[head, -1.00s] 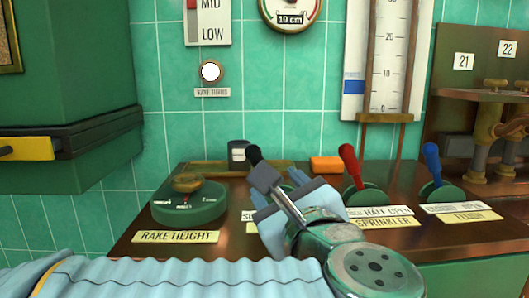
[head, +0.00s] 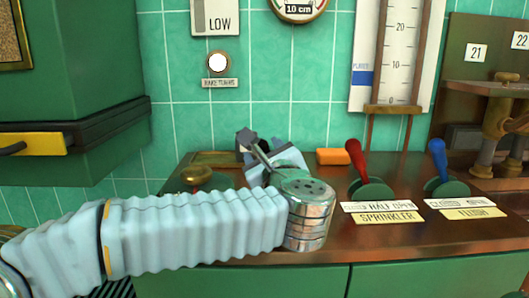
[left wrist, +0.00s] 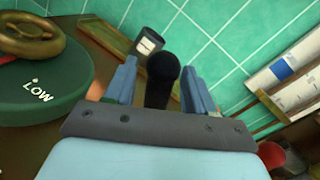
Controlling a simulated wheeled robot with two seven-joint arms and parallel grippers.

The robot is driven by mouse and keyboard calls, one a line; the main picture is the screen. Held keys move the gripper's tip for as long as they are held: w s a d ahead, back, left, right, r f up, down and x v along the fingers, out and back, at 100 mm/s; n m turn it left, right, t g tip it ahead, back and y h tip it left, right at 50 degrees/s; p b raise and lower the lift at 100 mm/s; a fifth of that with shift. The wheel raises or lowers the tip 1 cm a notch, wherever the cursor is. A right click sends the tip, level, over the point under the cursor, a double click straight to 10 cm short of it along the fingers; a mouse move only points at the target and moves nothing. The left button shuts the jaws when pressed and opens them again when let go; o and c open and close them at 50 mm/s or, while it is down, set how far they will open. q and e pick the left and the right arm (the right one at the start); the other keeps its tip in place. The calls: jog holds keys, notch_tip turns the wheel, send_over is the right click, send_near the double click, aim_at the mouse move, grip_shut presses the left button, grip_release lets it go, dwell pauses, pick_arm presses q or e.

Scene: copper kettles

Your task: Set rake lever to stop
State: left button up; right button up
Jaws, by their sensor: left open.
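The rake lever's black knob (left wrist: 163,72) shows in the left wrist view between the two blue fingers of my left gripper (left wrist: 160,92). The fingers are open, one on each side of the knob, and I see no clear contact. In the head view my left gripper (head: 270,155) reaches over the counter, and my wrist and arm hide the lever, its base and its label. The lever's position against its marks cannot be read. My right gripper is not in view.
The red sprinkler lever (head: 355,158) and blue flush lever (head: 438,160) stand to the right. The rake height dial's brass knob (head: 196,175) is to the left, partly behind my arm. An orange block (head: 333,156) lies at the back by the tiled wall. A round lamp (head: 218,62) glows white.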

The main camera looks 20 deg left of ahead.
pick_arm(q)
jog(key=shift+c, duration=0.4)
grip_shut()
jog(key=shift+d+f+b, duration=0.1)
jog(key=shift+d+b, duration=0.05)
jog(key=shift+b, duration=0.15)
jog(key=d+m+b, duration=0.2)
jog(key=m, duration=0.1)
jog(key=w+d+m+t+b, duration=0.1)
jog(key=shift+d+r, duration=0.2)
jog(key=shift+r, duration=0.15)
jog(key=shift+w+d+r+m+b, duration=0.1)
jog(key=shift+d+r+m+b, duration=0.2)
jog(key=shift+m, duration=0.4)
jog(key=shift+o, duration=0.4)
grip_release()
